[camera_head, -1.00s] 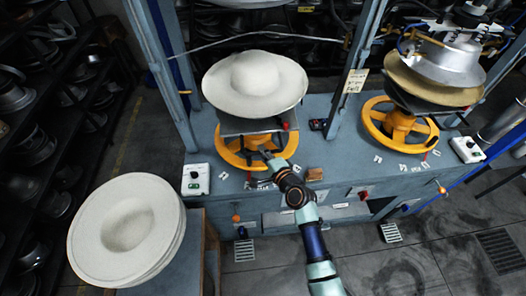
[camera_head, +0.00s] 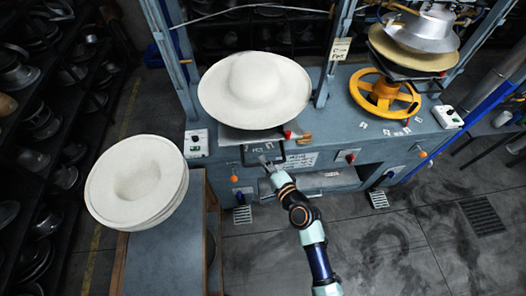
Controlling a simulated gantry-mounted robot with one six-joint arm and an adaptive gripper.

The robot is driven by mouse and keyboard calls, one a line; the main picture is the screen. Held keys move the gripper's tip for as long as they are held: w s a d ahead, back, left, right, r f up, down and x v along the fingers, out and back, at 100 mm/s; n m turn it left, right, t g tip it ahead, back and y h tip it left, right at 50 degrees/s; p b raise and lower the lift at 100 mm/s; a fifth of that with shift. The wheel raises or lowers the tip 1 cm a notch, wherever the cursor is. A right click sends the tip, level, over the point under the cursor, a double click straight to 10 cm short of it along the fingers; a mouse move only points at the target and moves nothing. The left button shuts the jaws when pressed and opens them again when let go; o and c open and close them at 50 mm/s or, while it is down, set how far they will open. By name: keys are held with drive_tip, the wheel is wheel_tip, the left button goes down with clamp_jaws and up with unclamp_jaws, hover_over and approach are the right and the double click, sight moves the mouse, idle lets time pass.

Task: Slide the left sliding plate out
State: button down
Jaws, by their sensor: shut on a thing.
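The left sliding plate (camera_head: 240,134) shows as a grey strip under a wide white hat (camera_head: 254,86). The hat rests on it and hides most of it. The plate reaches over the front of the left press, and the yellow wheel below is hidden. My gripper (camera_head: 264,160) is shut at the plate's front side, below the hat's brim. Its fingers are small and dark here, so the exact grip point is hard to see.
A stack of white hats (camera_head: 137,185) stands on a side table (camera_head: 165,265) at left. A control box (camera_head: 196,143) and a wooden block (camera_head: 305,138) flank the plate. The right press has a yellow wheel (camera_head: 385,95). Floor in front is open.

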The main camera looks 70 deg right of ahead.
drive_tip(key=shift+s+a+r, duration=0.1)
drive_tip(key=shift+s+a, duration=0.3)
drive_tip(key=shift+a, duration=0.3)
drive_tip(key=c, duration=1.7)
unclamp_jaws()
drive_tip(key=shift+r, duration=0.1)
drive_tip(key=o, duration=0.5)
drive_tip(key=shift+s+a, duration=0.15)
drive_tip(key=v, duration=1.2)
